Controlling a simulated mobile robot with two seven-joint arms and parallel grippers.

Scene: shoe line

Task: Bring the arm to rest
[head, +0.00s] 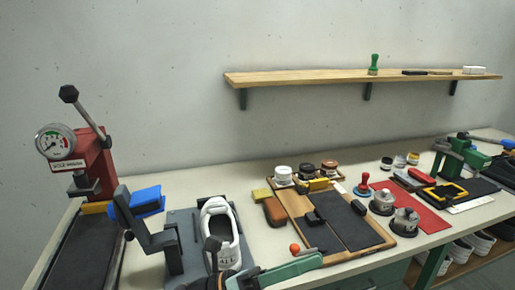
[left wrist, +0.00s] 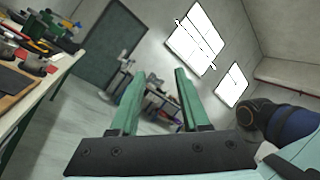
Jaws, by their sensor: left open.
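My left gripper (head: 314,262) is low in the middle of the head view, at the front edge of the workbench (head: 150,190). Its green finger points right, beside the wooden tray and apart from the objects as far as I can tell. In the left wrist view the gripper (left wrist: 158,77) shows two green fingers spread apart with nothing between them. Beyond them is open room, with the bench edge at the left. My right gripper is in neither view.
A white shoe (head: 219,230) stands on a dark fixture left of my gripper. A wooden tray (head: 284,204) with black mats lies behind it. A red press (head: 90,155) stands far left, a green press (head: 462,157) far right. A shelf (head: 330,77) hangs above.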

